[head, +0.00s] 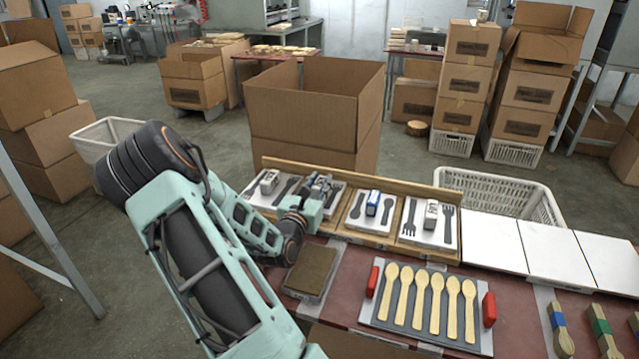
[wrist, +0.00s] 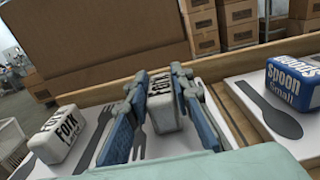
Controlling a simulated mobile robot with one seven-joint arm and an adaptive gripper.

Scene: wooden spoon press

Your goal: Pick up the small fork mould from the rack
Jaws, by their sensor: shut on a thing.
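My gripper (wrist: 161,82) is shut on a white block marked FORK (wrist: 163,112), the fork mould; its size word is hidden. One finger is on each side of it. The block is over a white panel with a dark fork outline; I cannot tell whether it touches the panel. In the head view my gripper (head: 318,187) is over the second section of the wooden rack (head: 335,234) and mostly hides the block. Another white block marked FORK (wrist: 57,135) stands at left, with a partly readable second word, also in the head view (head: 269,182).
A blue-faced block marked Spoon Small (wrist: 293,85) stands right of my gripper, also in the head view (head: 373,203). Another white block (head: 431,215) is farther right. A tray of wooden spoons (head: 428,305) lies in front. A large carton (head: 315,105) stands behind the rack.

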